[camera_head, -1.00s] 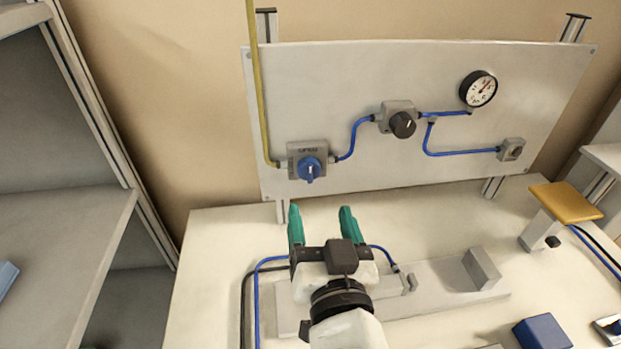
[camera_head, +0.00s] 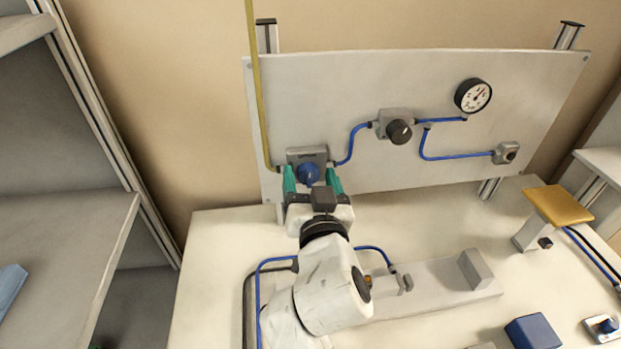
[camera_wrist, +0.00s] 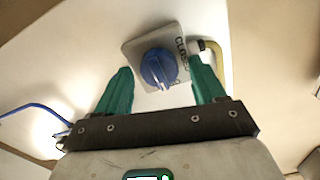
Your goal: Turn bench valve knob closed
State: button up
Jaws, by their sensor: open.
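The blue valve knob (camera_head: 308,174) sits on a grey square plate (camera_head: 308,154) at the lower left of the upright panel. In the wrist view the knob (camera_wrist: 158,68) is round with a raised grip bar, and "CLOSED" lettering shows on the plate beside it. My gripper (camera_head: 312,178) has green fingers and is open, one finger to each side of the knob. In the wrist view the fingertips (camera_wrist: 164,72) stand left and right of the knob with gaps. Whether the fingers reach the knob's depth I cannot tell.
A yellow hose (camera_head: 259,100) runs down to the valve's left side. A blue hose (camera_head: 352,143) leads right to a black regulator knob (camera_head: 399,131) and a gauge (camera_head: 473,96). A grey fixture (camera_head: 440,287) lies on the bench below.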

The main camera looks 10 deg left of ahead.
jog(key=shift+c, duration=0.4)
jog(key=c, duration=1)
